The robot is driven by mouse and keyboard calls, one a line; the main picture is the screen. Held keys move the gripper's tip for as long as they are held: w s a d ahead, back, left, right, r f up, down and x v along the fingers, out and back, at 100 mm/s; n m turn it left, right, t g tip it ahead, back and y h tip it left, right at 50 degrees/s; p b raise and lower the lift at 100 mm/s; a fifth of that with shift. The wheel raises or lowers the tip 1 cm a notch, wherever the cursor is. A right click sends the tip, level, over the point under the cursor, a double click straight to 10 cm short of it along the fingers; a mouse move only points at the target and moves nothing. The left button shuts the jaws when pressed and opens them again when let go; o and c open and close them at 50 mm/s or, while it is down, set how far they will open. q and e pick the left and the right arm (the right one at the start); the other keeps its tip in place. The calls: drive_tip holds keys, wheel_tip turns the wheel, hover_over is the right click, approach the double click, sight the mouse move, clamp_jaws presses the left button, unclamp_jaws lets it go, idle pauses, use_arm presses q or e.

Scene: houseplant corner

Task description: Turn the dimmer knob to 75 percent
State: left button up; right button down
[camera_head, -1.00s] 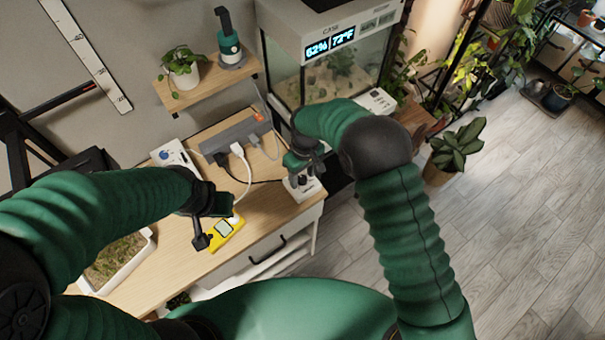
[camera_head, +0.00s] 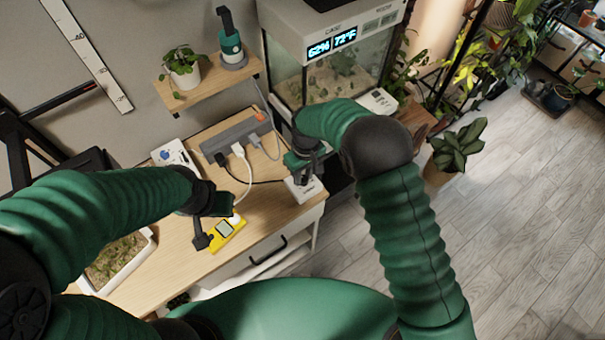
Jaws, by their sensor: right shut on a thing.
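The dimmer (camera_head: 305,191) is a small white box on the right end of the wooden desk top. My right gripper (camera_head: 302,174) comes down over it from above and is shut on its knob. The knob itself is hidden by the fingers, so its setting cannot be read. My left gripper (camera_head: 211,224) is over the desk beside a yellow handheld meter (camera_head: 227,234) with a small grey screen and a white dome. Two dark finger-like parts show there, but whether the jaws are open or shut is unclear.
A grey power strip (camera_head: 236,138) with plugs and cables lies behind on the desk (camera_head: 178,240). A white control box (camera_head: 171,154) and a seedling tray (camera_head: 147,250) are at left. A glass tank (camera_head: 325,80) reading 62% and 72°F stands behind my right gripper.

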drive_tip(key=m, duration=0.5)
drive_tip(key=shift+s+d+m+p, duration=0.1)
drive_tip(key=shift+m+p, duration=0.25)
drive_tip(key=shift+m, duration=0.05)
drive_tip(key=m, duration=0.5)
drive_tip(key=shift+s+p, duration=0.1)
drive_tip(key=shift+p, duration=0.3)
drive_tip(key=shift+f+t, duration=0.1)
drive_tip(key=shift+t, duration=0.2)
drive_tip(key=c, duration=1.1)
unclamp_jaws()
